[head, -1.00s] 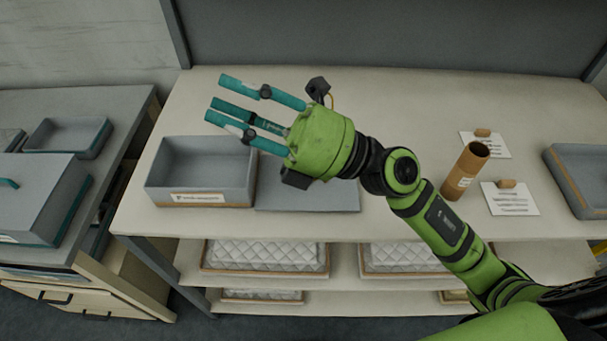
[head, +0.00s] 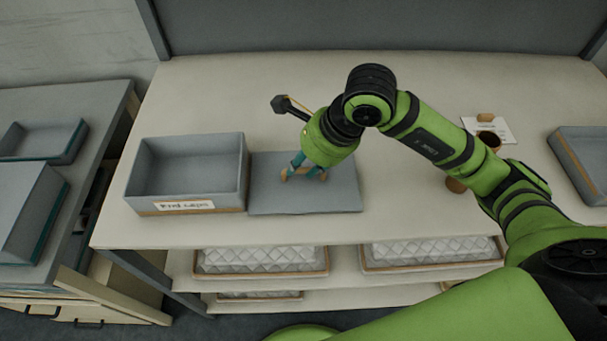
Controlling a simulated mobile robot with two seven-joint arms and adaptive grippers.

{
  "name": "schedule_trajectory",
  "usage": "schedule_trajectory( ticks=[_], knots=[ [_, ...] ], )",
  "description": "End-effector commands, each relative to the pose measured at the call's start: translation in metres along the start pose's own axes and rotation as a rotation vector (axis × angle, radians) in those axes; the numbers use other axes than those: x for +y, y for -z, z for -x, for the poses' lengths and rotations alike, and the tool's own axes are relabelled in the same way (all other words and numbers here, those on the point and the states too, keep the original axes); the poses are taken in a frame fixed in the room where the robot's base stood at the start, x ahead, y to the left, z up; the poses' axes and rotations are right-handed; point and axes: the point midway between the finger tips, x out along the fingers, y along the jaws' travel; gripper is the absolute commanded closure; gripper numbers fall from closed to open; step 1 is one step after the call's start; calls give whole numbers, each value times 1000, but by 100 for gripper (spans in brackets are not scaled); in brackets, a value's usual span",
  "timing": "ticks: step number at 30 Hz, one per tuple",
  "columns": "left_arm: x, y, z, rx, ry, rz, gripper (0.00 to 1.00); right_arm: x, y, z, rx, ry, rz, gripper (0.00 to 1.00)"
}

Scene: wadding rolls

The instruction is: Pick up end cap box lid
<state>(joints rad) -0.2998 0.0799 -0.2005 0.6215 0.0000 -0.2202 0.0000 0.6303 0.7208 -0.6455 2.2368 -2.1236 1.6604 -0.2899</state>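The end cap box lid (head: 336,194) is a flat grey panel lying on the tabletop, just right of the open grey end cap box (head: 185,206). The box has a front label reading "End caps". A small tan handle (head: 286,176) shows on the lid. My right gripper (head: 305,171) points down over the lid with its teal fingers at the handle. The green palm hides part of the fingers, so I cannot tell if they are closed on the handle. My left gripper is not in view.
A brown cardboard tube (head: 455,185) stands to the right, partly behind my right arm. A paper card (head: 505,131) lies near it. Another grey box (head: 583,165) is at the right edge. Wrapped quilted rolls (head: 260,260) lie on the shelf below. A grey side table (head: 25,250) stands left.

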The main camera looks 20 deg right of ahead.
Motion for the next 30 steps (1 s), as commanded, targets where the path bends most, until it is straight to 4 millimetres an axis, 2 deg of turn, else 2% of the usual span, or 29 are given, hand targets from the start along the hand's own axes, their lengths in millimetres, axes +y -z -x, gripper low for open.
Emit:
schedule_trajectory(
  ticks=[2,6,14,15,17,18,30],
  knots=[
    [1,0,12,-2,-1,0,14,2,-4,-10,0,-8,-3,68],
    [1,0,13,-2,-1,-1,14,1,-3,-28,-2,-5,-2,68],
    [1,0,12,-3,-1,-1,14,1,-2,-34,-2,-2,0,68],
    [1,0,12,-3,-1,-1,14,1,-2,-33,-2,-2,0,72],
    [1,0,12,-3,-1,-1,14,1,-2,-33,-2,-2,0,96],
    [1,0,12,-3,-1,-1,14,1,-2,-33,-2,-2,0,100],
    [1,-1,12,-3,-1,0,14,1,-2,-32,-2,-1,0,100]
  ],
)
